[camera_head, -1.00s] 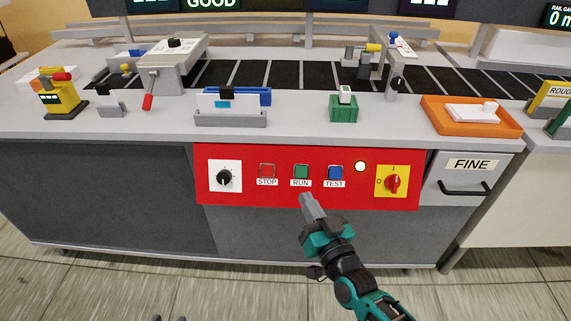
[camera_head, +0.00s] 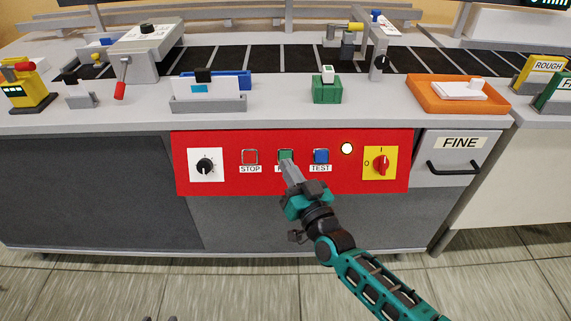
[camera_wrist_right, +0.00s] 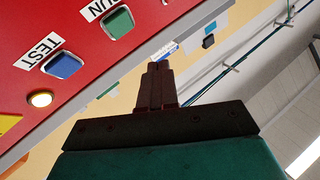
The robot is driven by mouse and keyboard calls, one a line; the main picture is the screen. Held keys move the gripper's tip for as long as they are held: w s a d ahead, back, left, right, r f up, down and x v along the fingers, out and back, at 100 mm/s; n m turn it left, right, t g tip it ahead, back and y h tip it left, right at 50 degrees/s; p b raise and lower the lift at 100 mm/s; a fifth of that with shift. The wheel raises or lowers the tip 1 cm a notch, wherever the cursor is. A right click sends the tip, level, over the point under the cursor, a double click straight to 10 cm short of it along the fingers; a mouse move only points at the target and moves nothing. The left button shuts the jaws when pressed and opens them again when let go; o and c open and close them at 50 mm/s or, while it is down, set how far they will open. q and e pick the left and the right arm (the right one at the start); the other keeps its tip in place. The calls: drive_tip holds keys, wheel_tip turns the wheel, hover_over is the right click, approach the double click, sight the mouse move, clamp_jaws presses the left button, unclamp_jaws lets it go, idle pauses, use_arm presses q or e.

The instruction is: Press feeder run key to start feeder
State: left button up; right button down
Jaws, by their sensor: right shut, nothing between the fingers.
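The green RUN key (camera_head: 286,155) sits on the red control panel (camera_head: 225,185), between the red STOP key (camera_head: 250,157) and the blue TEST key (camera_head: 321,156). My right gripper (camera_head: 287,165) is shut and empty. Its tip overlaps the lower part of the RUN key and covers most of the RUN label in the head view. In the right wrist view, the green key (camera_wrist_right: 118,23) shows clear of the shut fingers (camera_wrist_right: 157,85), to their upper left. I cannot tell whether the tip touches the panel. My left gripper is not in view.
A black knob (camera_head: 205,166) is at the panel's left. A lit white lamp (camera_head: 347,148) and a red rotary switch (camera_head: 381,164) on yellow are at its right. The FINE drawer (camera_head: 450,160) with a black handle is further right.

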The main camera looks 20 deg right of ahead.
use_arm(q)
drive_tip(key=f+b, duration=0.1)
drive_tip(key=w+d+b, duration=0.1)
drive_tip(key=b, duration=0.1)
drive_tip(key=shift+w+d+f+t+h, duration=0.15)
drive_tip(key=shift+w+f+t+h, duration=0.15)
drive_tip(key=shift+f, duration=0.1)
use_arm(e)
drive_tip(key=w, duration=0.1)
drive_tip(key=w+d+f, duration=0.1)
drive_tip(key=w, duration=0.1)
drive_tip(key=w+f, duration=0.1)
drive_tip(key=shift+w+d+f, duration=0.15)
drive_tip(key=shift+f, duration=0.05)
use_arm(q)
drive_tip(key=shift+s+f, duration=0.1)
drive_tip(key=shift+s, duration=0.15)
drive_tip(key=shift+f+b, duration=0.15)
drive_tip(key=shift+b, duration=0.15)
use_arm(e)
drive_tip(key=shift+w+f, duration=0.1)
idle(0.6)
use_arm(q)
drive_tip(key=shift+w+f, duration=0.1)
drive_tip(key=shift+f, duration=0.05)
use_arm(e)
drive_tip(key=shift+w+f, duration=0.15)
drive_tip(key=shift+w, duration=0.1)
